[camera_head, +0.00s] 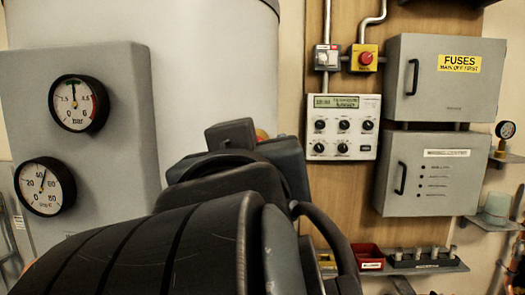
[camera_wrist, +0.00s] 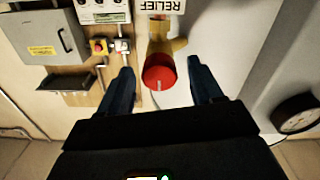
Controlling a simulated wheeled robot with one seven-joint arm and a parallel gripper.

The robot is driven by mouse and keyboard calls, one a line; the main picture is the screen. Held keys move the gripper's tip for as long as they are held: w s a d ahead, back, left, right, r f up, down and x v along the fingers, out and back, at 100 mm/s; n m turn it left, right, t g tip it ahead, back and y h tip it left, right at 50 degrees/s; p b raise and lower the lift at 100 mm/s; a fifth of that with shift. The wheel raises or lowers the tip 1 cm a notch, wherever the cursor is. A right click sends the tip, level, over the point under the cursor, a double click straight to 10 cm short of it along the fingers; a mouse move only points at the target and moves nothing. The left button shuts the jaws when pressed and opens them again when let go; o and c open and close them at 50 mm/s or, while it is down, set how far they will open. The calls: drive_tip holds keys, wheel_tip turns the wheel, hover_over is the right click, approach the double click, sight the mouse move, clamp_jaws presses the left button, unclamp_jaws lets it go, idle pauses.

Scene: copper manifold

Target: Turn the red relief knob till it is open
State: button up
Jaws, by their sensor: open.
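The red relief knob (camera_wrist: 159,72) shows in the wrist view, on a brass valve body (camera_wrist: 165,45) below an upside-down RELIEF label (camera_wrist: 160,6). A pale line mark on the knob points toward the bottom of the picture. My gripper (camera_wrist: 160,66) is open, with one dark finger on each side of the knob. A gap shows between each finger and the knob, wider on the right. I cannot tell how deep the fingers reach along it. In the head view my arm hides the knob; only a small orange-brass bit (camera_head: 262,135) shows behind it.
A large grey tank (camera_head: 215,60) stands behind my arm. A grey panel with a bar gauge (camera_head: 78,104) and a temperature gauge (camera_head: 45,187) is at left. A controller (camera_head: 342,127), a red push-button (camera_head: 365,58) and grey cabinets (camera_head: 445,80) are on the right wall.

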drive_tip(key=c, duration=1.1)
drive_tip(key=shift+o, duration=0.2)
drive_tip(key=shift+m, duration=0.3)
drive_tip(key=m+b, duration=0.6)
drive_tip(key=m, duration=0.5)
drive_tip(key=shift+d+f, duration=0.1)
drive_tip(key=shift+m, duration=0.3)
